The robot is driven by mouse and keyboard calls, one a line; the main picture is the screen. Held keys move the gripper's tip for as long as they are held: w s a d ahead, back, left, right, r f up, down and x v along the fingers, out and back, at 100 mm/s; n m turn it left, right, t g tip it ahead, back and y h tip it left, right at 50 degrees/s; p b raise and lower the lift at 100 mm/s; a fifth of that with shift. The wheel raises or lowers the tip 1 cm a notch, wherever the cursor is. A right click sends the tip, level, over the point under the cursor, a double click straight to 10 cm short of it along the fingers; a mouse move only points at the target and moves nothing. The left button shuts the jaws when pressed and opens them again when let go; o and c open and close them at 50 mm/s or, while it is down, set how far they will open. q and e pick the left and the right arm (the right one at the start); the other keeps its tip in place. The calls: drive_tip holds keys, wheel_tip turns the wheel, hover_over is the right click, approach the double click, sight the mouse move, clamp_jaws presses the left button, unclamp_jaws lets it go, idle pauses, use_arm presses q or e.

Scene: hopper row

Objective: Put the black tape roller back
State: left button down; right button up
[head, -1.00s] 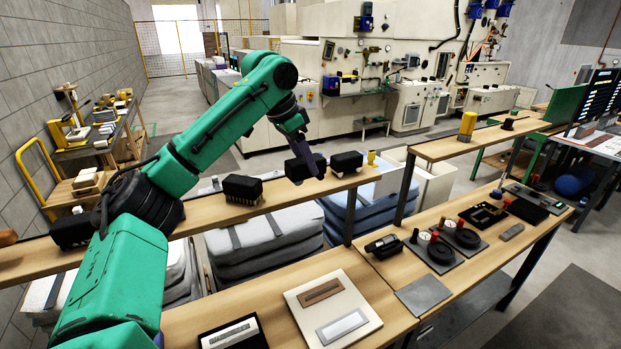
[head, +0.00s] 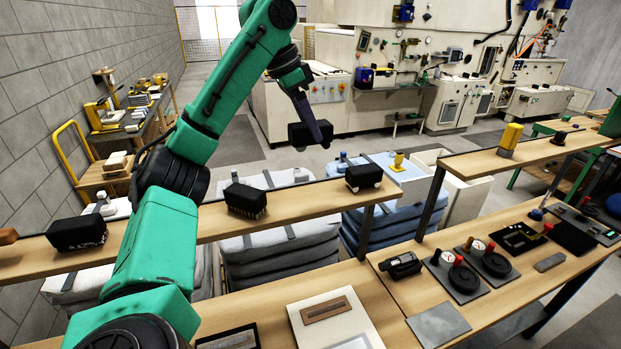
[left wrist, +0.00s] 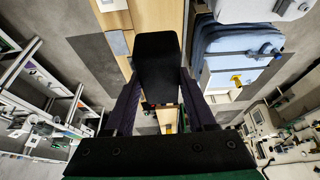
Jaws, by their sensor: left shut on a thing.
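My left gripper (head: 309,127) is shut on a dark, blocky thing, which I take to be the black tape roller (head: 299,137). It hangs in the air above and beyond the raised wooden shelf, apart from it. In the left wrist view the black tape roller (left wrist: 157,62) sits between the two fingers and shows a plain, rounded black face. Its underside is hidden there. My right gripper is in neither view.
On the raised shelf (head: 290,201) stand a black block with pale lower ends (head: 363,177), a black bristled block (head: 245,199) and another black one (head: 78,233). Bare shelf lies between them. The lower bench holds a black device (head: 400,265) and a grey plate (head: 438,325).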

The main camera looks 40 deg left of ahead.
use_arm(q)
drive_tip(key=f, duration=1.3)
drive_tip(key=shift+w+f, duration=0.15)
drive_tip(key=shift+w, duration=0.25)
drive_tip(key=shift+w+d+f, duration=0.1)
drive_tip(key=shift+w+f, duration=0.05)
drive_tip(key=shift+w, duration=0.05)
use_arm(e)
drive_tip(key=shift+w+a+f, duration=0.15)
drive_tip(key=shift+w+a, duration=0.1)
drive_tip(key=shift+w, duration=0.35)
use_arm(q)
drive_tip(key=shift+c, duration=1.1)
unclamp_jaws()
drive_tip(key=shift+s, duration=0.1)
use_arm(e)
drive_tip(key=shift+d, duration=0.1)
